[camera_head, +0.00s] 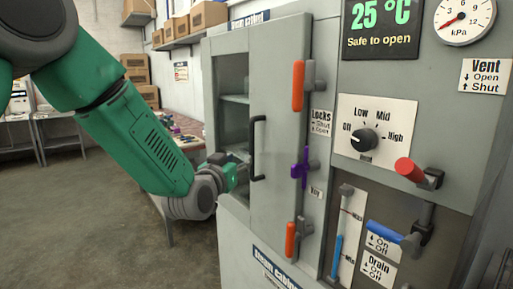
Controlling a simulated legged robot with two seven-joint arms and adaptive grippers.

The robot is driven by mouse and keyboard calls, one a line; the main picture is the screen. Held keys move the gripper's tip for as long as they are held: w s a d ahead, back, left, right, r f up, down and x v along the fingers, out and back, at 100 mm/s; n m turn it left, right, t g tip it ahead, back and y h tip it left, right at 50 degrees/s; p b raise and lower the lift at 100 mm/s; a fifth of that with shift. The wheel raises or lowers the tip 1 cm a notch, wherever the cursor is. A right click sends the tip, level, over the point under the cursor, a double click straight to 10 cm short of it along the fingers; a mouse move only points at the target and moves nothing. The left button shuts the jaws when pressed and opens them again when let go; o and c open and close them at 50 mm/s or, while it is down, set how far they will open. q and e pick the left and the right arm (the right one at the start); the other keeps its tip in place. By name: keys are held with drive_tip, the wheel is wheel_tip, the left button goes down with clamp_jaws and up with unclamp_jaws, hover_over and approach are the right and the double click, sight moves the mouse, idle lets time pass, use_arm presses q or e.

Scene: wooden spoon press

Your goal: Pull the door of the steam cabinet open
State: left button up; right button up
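The grey steam cabinet (223,55) stands in the middle of the view. Its front has a dark window (233,125) with a shelf behind it, and a plain grey door panel (280,70) to the right. A black upright bar handle (256,150) is on the front beside the window. My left gripper (240,176), on the green arm from the left, is just left of the handle's lower end. Its fingers are small and partly hidden, so I cannot tell whether they are open or touch the handle. My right gripper is not in view.
Orange lock levers (298,86) and (291,240) stand upright at the door's right edge, with a purple key handle (300,169) between them. The display (381,28) reads 25 °C, "Safe to open". Red (410,170) and blue (385,232) levers stick out at right. Floor at left is clear.

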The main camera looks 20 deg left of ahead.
sight(251, 150)
use_arm(q)
drive_tip(key=w, duration=1.1)
drive_tip(key=shift+w+f+p, duration=0.1)
drive_tip(key=shift+f+p, duration=0.1)
drive_tip(key=shift+p, duration=0.1)
drive_tip(key=shift+w+d, duration=0.1)
drive_tip(key=shift+w, duration=0.05)
drive_tip(key=shift+d, duration=0.2)
clamp_jaws()
drive_tip(key=shift+a, duration=0.1)
